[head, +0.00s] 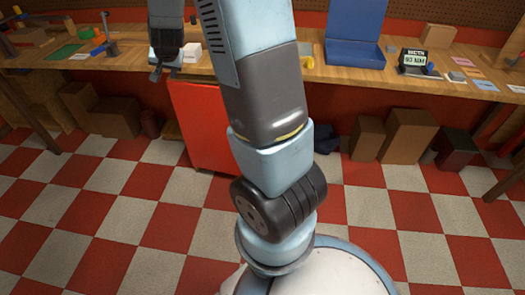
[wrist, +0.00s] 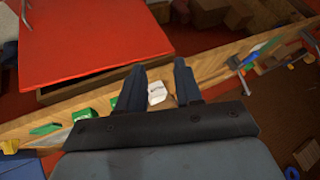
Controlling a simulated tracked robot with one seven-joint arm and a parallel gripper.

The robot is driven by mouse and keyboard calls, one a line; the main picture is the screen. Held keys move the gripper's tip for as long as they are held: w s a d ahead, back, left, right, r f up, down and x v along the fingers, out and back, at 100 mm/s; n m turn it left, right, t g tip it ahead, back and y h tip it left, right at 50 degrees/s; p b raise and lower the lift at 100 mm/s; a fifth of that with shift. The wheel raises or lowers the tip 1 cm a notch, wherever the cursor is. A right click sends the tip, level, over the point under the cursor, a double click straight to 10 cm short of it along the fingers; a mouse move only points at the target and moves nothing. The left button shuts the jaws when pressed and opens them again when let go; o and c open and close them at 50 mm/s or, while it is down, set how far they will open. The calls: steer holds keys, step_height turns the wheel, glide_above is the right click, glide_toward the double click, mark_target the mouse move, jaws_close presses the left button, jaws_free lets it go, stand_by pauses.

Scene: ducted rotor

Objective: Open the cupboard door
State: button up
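The cupboard's red front (head: 203,125) is below the workbench, left of my arm in the head view. My arm hides its right part. In the wrist view a large red panel (wrist: 95,35), apparently the door, fills the upper left. I cannot tell whether the door is ajar. My gripper (head: 161,73) hangs at the bench's front edge, above and left of the red front. In the wrist view its fingers (wrist: 159,78) are apart, clear of the panel.
A small white item (wrist: 157,93) shows between the fingers. The wooden workbench (head: 125,58) carries tools, a blue case (head: 355,40) and a small display (head: 413,58). Cardboard boxes (head: 408,136) stand under the bench to the right, others to the left. The checkered floor (head: 120,220) is clear in front.

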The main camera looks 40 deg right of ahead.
steer(key=w+d+f+m+h, duration=0.2)
steer(key=d+f, duration=0.3)
steer(key=f, duration=0.6)
steer(key=w+d+f+m+h, duration=0.1)
steer(key=d+f+h, duration=0.3)
steer(key=f, duration=0.7)
steer(key=w+d+f+m+h, duration=0.15)
steer(key=d+f, duration=0.35)
steer(key=f, duration=0.6)
steer(key=s+d+f+n+t+h, duration=0.25)
steer(key=s+d+f, duration=0.25)
steer(key=s+f, duration=0.6)
steer(key=s+d+f+n+t+h, duration=0.1)
steer(key=s+d+f+t+h, duration=0.15)
steer(key=s+d+f, duration=0.6)
steer(key=shift+y, duration=0.35)
steer(key=w+d+f, duration=0.1)
steer(key=w+d, duration=0.1)
steer(key=w+d+f, duration=0.1)
steer(key=w+d, duration=0.1)
steer(key=w+d+f, duration=0.1)
steer(key=w+d, duration=0.1)
steer(key=d, duration=0.1)
steer(key=shift+w, duration=0.4)
steer(key=shift+c, duration=0.3)
jaws_close()
